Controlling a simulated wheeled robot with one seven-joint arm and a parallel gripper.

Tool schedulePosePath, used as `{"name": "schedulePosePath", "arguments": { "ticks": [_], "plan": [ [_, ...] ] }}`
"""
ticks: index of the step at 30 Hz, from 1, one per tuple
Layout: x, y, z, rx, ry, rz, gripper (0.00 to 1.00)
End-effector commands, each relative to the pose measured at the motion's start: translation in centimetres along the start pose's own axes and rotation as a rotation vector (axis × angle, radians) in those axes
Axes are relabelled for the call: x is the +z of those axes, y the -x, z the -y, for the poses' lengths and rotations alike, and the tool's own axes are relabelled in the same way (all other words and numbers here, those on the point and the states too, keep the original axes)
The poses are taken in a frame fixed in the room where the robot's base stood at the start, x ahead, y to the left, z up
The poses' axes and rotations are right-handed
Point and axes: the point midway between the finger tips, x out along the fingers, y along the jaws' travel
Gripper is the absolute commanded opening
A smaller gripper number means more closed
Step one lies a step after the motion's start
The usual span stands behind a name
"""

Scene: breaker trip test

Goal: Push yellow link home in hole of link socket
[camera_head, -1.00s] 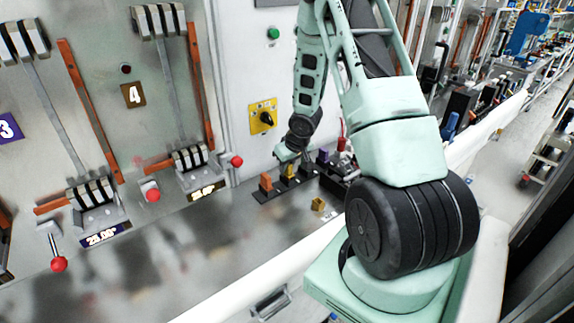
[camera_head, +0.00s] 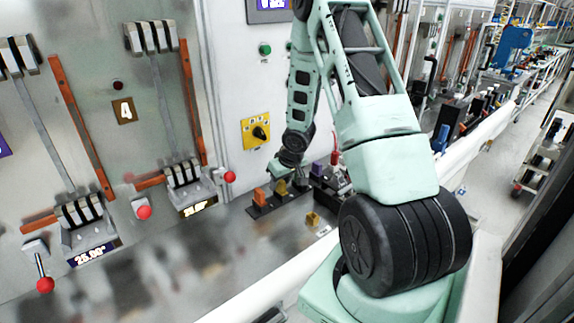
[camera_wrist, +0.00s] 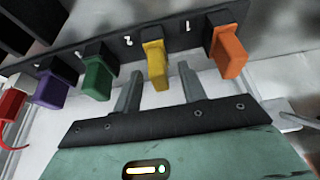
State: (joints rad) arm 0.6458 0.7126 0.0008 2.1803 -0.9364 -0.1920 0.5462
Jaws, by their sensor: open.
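The yellow link (camera_wrist: 157,66) stands in the dark socket strip (camera_wrist: 118,44) in the wrist view, between the orange and green links. How deep it sits in its hole cannot be told. It also shows in the head view (camera_head: 281,187), partly under my gripper. My gripper (camera_wrist: 161,82) is open and empty. Its two fingers lie to either side of the yellow link's near end, with gaps visible on both sides.
An orange link (camera_wrist: 229,51) stands right of the yellow one; green (camera_wrist: 97,77), purple (camera_wrist: 55,87) and red (camera_wrist: 12,103) links stand left. The cabinet with a yellow rotary switch (camera_head: 256,132) rises behind.

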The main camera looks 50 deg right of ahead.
Motion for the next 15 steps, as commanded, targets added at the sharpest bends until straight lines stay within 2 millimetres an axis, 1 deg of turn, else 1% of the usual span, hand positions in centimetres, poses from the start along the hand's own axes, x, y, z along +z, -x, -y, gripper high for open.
{"name": "schedulePosePath", "arguments": {
  "ticks": [15],
  "plan": [
    [-0.2, 12.1, -0.1, 0.004, -0.003, -0.001, 0.41]
  ]
}}
